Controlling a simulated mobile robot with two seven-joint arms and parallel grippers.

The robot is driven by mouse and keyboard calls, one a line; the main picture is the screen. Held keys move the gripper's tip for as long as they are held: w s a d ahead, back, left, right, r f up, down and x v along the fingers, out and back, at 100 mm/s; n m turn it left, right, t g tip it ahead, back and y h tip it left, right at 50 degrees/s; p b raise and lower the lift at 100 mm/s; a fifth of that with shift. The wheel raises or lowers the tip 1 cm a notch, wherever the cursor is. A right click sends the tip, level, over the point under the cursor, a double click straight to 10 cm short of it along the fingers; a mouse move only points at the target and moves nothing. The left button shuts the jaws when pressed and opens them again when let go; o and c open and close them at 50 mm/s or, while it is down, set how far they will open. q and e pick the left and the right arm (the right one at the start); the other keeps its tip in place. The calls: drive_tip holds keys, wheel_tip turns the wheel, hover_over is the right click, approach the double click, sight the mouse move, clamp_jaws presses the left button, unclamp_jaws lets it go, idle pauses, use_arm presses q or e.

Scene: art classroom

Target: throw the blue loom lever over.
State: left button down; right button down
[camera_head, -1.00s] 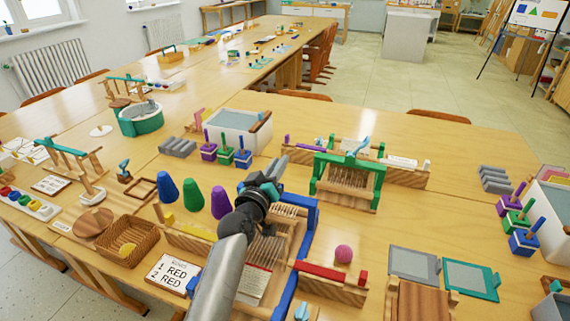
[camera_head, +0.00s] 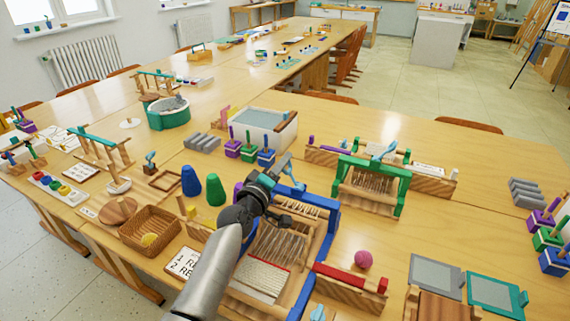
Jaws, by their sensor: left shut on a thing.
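The blue loom (camera_head: 326,236) stands on the table in front of me, with stretched warp threads and a woven strip at its near end. My left gripper (camera_head: 279,182) is at the loom's far beam, seen from behind along my arm. It is shut on the light-blue loom lever (camera_head: 287,167), of which a part shows beyond the fingers. My arm and wrist hide the loom's left side and most of the grip. My right gripper is out of view.
A green loom (camera_head: 372,185) with its own light-blue lever stands behind to the right. Green (camera_head: 215,190) and blue (camera_head: 190,181) cones stand left of my wrist.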

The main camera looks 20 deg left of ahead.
use_arm(q)
drive_tip(key=shift+d, duration=0.1)
idle(0.3)
drive_tip(key=c, duration=0.8)
unclamp_jaws()
drive_tip(key=shift+s, duration=0.1)
drive_tip(key=shift+s, duration=0.6)
drive_tip(key=s, duration=0.4)
drive_tip(key=s+p, duration=0.1)
drive_tip(key=s, duration=0.9)
drive_tip(key=shift+a+p, duration=0.3)
drive_tip(key=shift+a, duration=0.05)
drive_tip(key=shift+w, duration=0.1)
